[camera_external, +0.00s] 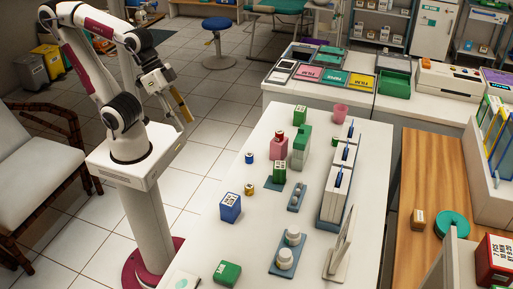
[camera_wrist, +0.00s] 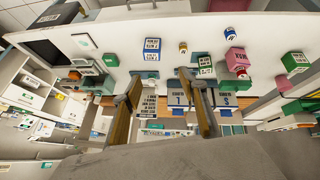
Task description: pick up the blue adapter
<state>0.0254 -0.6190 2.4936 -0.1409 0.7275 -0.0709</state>
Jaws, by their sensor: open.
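A blue box (camera_external: 230,208) with a white label stands on the left part of the white table; it also shows in the wrist view (camera_wrist: 151,48). A small blue cylinder-like piece (camera_external: 249,157) with a light label stands farther back on the table's left edge, and also shows in the wrist view (camera_wrist: 230,33). I cannot tell which of the two is the adapter. My gripper (camera_external: 185,113) hangs in the air left of the table, apart from both. In the wrist view its two brown fingers (camera_wrist: 157,88) are spread with nothing held between them.
A small gold piece (camera_external: 249,190), a green box (camera_external: 279,173), a pink block (camera_external: 278,147) and a green block (camera_external: 301,151) stand nearby. Slate-blue stands (camera_external: 297,197) and a tall white rack (camera_external: 338,186) are on the right. A low green box (camera_external: 227,273) is in front.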

